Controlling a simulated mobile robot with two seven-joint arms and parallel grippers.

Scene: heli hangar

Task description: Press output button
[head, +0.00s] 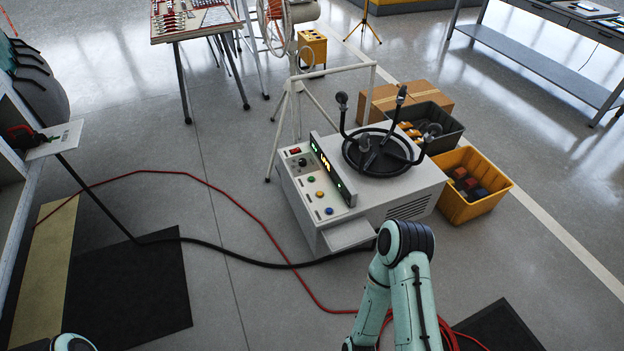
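A white machine (400,198) with a black ring and upright black arms on top stands on the floor at the centre. Its sloped front panel (300,172) carries a red switch (294,150), a dark knob (302,161), and a green button (311,179), a yellow button (319,194) and a blue button (328,210) in a row. Any labels are too small to read, so I cannot tell which is the output button. A lit display sits beside them. My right arm rises at the bottom, in front of the machine. Neither gripper shows.
A yellow bin (480,208), a dark crate (440,124) and a cardboard box (375,104) stand beside and behind the machine. A red cable (235,207) and a black hose (250,261) cross the floor. The floor left of the machine is otherwise mostly open.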

